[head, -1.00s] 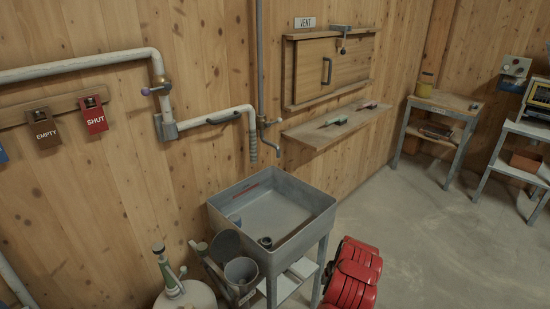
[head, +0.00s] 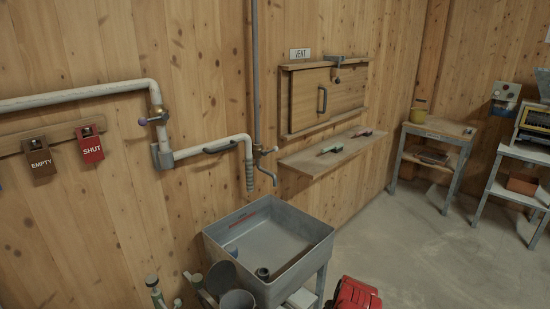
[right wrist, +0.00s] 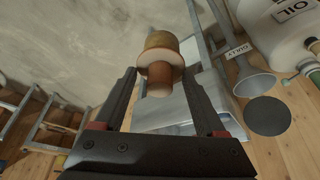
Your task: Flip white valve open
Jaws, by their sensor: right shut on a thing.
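The upper white pipe (head: 75,97) runs along the wood wall in the head view. A brass-coloured valve (head: 157,113) with a purple-tipped handle (head: 143,121) sits where it turns down. A lower white pipe (head: 205,149) carries a grey lever (head: 220,147) lying along it and ends in a ribbed hose above the sink. No valve handle is clearly white. In the right wrist view my right gripper (right wrist: 160,85) is shut on a brown cylinder with a wider tan end (right wrist: 160,45). My left gripper is in neither view.
A grey sink (head: 222,225) stands below the hose, with buckets at its left and a red object (head: 352,294) at its right. A shelf (head: 325,155) juts out under the vent hatch (head: 327,95). A funnel (right wrist: 255,80) shows in the right wrist view.

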